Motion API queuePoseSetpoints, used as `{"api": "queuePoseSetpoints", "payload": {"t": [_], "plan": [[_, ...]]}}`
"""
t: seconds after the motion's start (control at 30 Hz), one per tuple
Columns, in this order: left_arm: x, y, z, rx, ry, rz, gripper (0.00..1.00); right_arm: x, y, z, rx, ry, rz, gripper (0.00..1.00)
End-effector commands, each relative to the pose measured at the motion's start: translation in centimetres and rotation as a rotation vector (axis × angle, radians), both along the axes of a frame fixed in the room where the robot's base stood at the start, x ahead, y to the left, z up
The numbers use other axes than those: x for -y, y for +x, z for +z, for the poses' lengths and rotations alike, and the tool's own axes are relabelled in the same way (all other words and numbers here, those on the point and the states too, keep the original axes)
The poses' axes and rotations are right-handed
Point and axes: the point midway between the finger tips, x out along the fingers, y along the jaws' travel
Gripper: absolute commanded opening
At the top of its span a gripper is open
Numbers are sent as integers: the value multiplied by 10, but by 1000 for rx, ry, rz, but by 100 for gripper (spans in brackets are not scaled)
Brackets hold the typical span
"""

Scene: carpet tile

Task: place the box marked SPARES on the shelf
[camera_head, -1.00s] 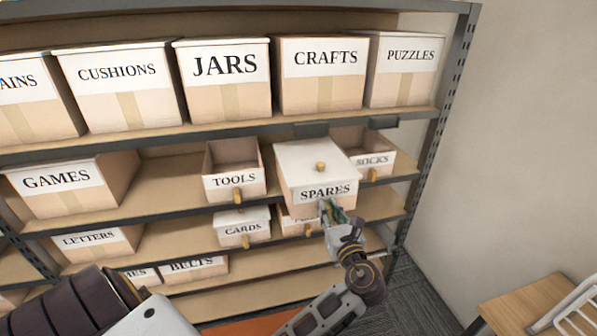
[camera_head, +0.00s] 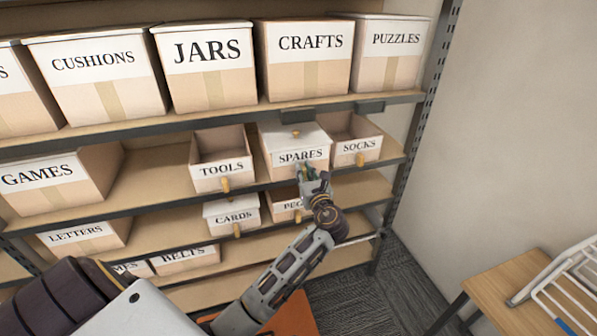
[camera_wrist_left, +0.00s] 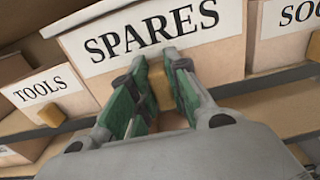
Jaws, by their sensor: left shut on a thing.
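The SPARES box (camera_head: 300,158) is a lidded cardboard box with a white label and a knob on its lid. It sits in the gap between the TOOLS and SOCKS boxes at the middle shelf (camera_head: 158,193). Whether its base rests fully on the board is hard to tell. My left gripper (camera_head: 308,174) is at its front, below the label. In the left wrist view the green fingers (camera_wrist_left: 154,92) are shut on the box's tan front handle (camera_wrist_left: 160,88), and the SPARES label (camera_wrist_left: 150,35) is right ahead. My right gripper is not in view.
The open TOOLS box (camera_head: 222,168) is close on the left, the open SOCKS box (camera_head: 358,147) on the right. The upper shelf with CRAFTS (camera_head: 309,45) is above. CARDS (camera_head: 234,217) is below. A wooden table (camera_head: 497,277) with a white rack stands at the right.

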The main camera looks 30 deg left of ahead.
Motion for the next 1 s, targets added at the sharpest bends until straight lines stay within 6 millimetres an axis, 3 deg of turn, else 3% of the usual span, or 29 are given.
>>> {"api": "queuePoseSetpoints", "payload": {"t": [0.2,0.4,0.73,1.0], "plan": [[-28,23,3,3,4,3,0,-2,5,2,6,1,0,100],[-43,37,2,4,2,1,0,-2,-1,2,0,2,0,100],[-46,39,2,3,2,1,0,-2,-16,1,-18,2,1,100],[-46,39,-12,-1,2,0,0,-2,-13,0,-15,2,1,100]]}}
